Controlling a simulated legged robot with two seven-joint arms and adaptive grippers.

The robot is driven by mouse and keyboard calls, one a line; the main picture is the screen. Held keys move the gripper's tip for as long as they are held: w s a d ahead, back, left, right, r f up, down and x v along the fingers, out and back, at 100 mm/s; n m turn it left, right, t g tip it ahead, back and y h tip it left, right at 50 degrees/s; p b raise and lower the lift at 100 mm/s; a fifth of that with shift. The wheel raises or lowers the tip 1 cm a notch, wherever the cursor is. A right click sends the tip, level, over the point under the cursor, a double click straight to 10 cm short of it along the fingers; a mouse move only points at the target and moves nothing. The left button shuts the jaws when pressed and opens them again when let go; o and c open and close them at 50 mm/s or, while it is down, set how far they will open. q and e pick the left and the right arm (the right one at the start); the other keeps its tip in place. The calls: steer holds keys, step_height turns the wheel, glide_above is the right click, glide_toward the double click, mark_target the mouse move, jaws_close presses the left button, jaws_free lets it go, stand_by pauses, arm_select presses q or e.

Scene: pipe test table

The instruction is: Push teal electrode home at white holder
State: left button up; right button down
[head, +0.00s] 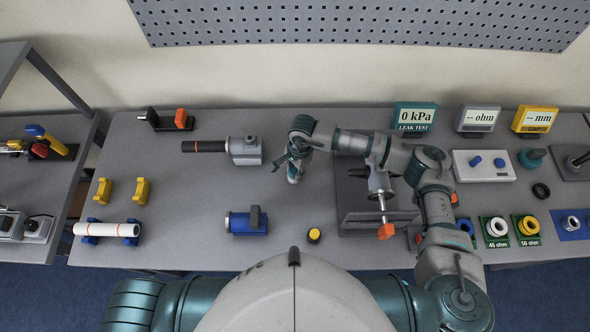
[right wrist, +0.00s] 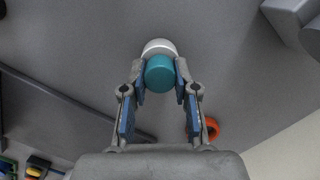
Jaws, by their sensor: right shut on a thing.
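The teal electrode (right wrist: 159,73) shows in the right wrist view as a short teal cylinder between my right fingertips. The white holder (right wrist: 157,46) shows right behind it as a rounded white edge. The two overlap in this view, so I cannot tell how deep the electrode sits. My right gripper (right wrist: 160,80) is shut on the electrode. In the head view my right gripper (head: 291,161) points down over the middle of the table and mostly hides the electrode and holder. My left gripper is not in view.
A grey pump-like unit (head: 245,150) stands left of my right gripper, and a blue unit (head: 248,222) stands nearer me. A small yellow-topped cap (head: 314,235) is close by. A dark fixture with an orange handle (head: 385,231) lies under my right arm. The table's left centre is clear.

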steer(key=shift+s+d+f+b, duration=0.1)
steer(key=shift+s+f+b, duration=0.2)
steer(key=shift+f+b, duration=0.55)
stand_by(1.1)
steer(key=shift+r, duration=0.35)
steer(key=shift+f+b, duration=0.2)
steer(key=shift+b, duration=0.3)
steer(key=c, duration=0.8)
jaws_free()
steer(key=shift+w, duration=0.3)
steer(key=shift+a, duration=0.2)
steer(key=shift+r, duration=0.1)
steer(key=shift+d+r, duration=0.1)
